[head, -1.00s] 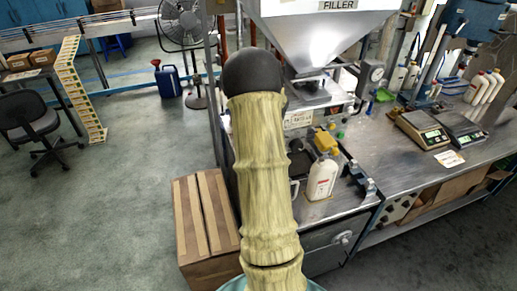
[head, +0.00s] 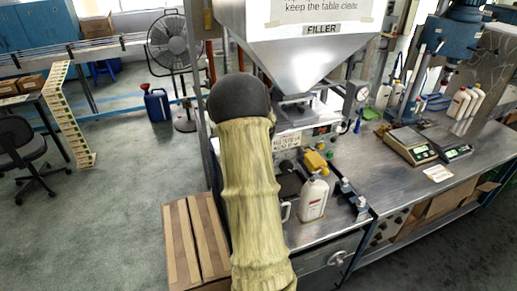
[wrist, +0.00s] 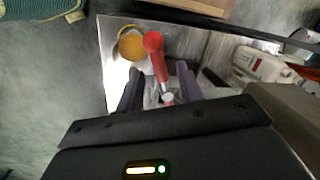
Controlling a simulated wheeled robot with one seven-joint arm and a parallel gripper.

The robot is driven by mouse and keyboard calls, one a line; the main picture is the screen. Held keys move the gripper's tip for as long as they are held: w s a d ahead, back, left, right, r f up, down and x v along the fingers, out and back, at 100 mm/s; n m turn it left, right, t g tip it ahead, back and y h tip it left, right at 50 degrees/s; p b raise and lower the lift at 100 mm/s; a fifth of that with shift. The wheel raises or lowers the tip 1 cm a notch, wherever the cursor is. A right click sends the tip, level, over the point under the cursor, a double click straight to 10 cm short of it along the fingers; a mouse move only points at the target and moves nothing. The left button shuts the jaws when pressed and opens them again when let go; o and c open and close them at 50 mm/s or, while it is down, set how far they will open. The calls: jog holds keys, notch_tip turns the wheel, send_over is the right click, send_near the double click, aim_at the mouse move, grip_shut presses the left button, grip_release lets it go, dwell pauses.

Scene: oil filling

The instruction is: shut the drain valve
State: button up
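In the wrist view a red lever handle (wrist: 156,56), which looks like the drain valve's, points away from me with a rounded far end. Its near end meets small pale metal parts (wrist: 167,98), partly blurred. My gripper (wrist: 160,82) is open, with its two dark fingers apart on either side of the handle's near end. I cannot tell whether a finger touches it. In the head view the valve and my gripper are hidden behind my arm, below the filler's steel hopper (head: 300,60).
A white bottle (head: 313,198) stands on the steel bench, also in the wrist view (wrist: 262,65). A yellow object (head: 316,162) is behind it. A striped carton (head: 195,240) is left of the bench.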

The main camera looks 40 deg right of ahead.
jog(key=s+r+b, duration=0.3)
jog(key=r, duration=1.3)
jog(key=shift+s, duration=0.15)
jog(key=shift+s+f, duration=0.1)
jog(key=shift+f, duration=0.1)
jog(key=c, duration=0.6)
jog(key=s+f+t+b, duration=0.2)
jog(key=s, duration=0.1)
jog(key=s+f+t+b, duration=0.1)
jog(key=s+f+b, duration=0.2)
jog(key=s+f+t+b, duration=0.2)
jog(key=s+f, duration=0.1)
jog(key=shift+s+a+f+t+b, duration=0.1)
jog(key=shift+a+f+t+b, duration=0.05)
jog(key=shift+a+t+b, duration=0.2)
grip_shut()
jog(key=shift+s+a+f, duration=0.1)
jog(key=shift+s+f, duration=0.05)
jog(key=shift+s, duration=0.2)
